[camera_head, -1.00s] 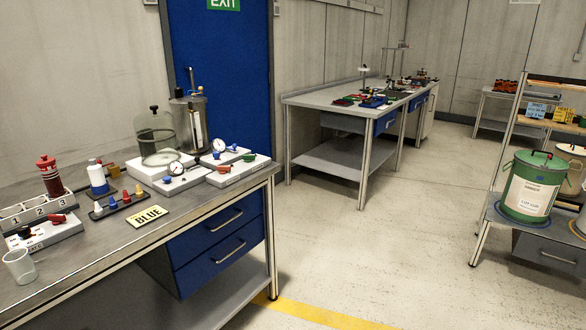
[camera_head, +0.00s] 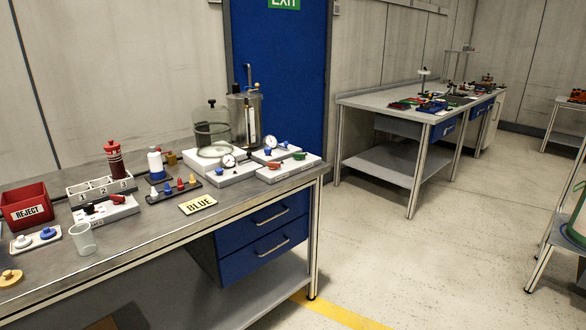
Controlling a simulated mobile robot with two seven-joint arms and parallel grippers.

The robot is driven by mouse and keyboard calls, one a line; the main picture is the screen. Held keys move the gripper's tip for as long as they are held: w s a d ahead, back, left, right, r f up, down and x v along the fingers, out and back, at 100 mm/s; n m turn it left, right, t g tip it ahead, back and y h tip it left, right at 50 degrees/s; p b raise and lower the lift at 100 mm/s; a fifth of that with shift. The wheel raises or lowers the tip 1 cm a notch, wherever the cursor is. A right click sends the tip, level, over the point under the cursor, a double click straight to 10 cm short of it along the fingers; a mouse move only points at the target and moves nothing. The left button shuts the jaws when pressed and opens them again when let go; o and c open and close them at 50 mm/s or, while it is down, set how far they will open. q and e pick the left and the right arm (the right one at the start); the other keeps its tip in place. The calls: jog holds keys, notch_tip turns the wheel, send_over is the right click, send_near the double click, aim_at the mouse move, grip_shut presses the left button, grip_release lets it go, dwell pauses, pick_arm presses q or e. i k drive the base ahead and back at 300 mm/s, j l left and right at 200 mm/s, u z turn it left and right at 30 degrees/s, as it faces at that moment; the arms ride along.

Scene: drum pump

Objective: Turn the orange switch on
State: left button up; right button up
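No switch that is clearly orange can be made out. A white box (camera_head: 290,171) at the right end of the near bench carries a small red-orange knob (camera_head: 275,165) and a green knob (camera_head: 300,156). Another white unit (camera_head: 105,210), further left, carries a red lever (camera_head: 118,198) and a black part. Their on or off positions are too small to tell. Neither of my grippers is in view.
A glass jar and metal cylinder (camera_head: 243,120) stand at the bench's back. A "BLUE" sign (camera_head: 198,204), a clear cup (camera_head: 83,239) and a red "REJECT" bin (camera_head: 26,207) are also on it. Open floor (camera_head: 400,250) lies to the right.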

aim_at(272, 166)
jog(key=i+j, duration=0.15)
jog(key=i, duration=0.45)
jog(key=i+j, duration=0.2)
jog(key=i, duration=0.4)
jog(key=z, duration=1.4)
